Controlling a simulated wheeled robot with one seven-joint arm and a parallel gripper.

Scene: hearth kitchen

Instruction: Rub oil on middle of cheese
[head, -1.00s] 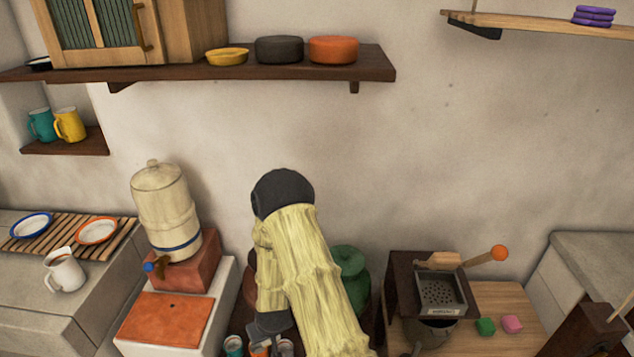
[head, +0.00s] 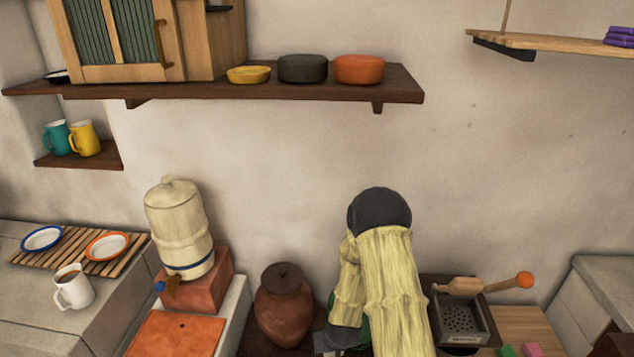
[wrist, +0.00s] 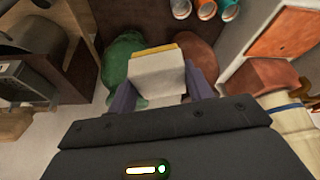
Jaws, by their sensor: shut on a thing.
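My gripper (wrist: 157,80) shows in the wrist view, its two purple-grey fingers closed on the sides of a pale cream block (wrist: 157,72) with a yellow far edge. I cannot tell whether this block is a sponge, a cloth or something else. In the wrist view it is above a green pot (wrist: 122,62) and a reddish-brown pot; whether it touches either is unclear. In the head view my arm hides the gripper and block. I cannot make out any cheese or oil container for certain.
A lidded clay pot (head: 285,305) stands left of my arm, beside a water dispenser (head: 180,230) on a red block. A dark grinder box (head: 463,318) with an orange-tipped handle stands to the right. Several cups (wrist: 205,8) show in the wrist view. A shelf (head: 350,88) is above.

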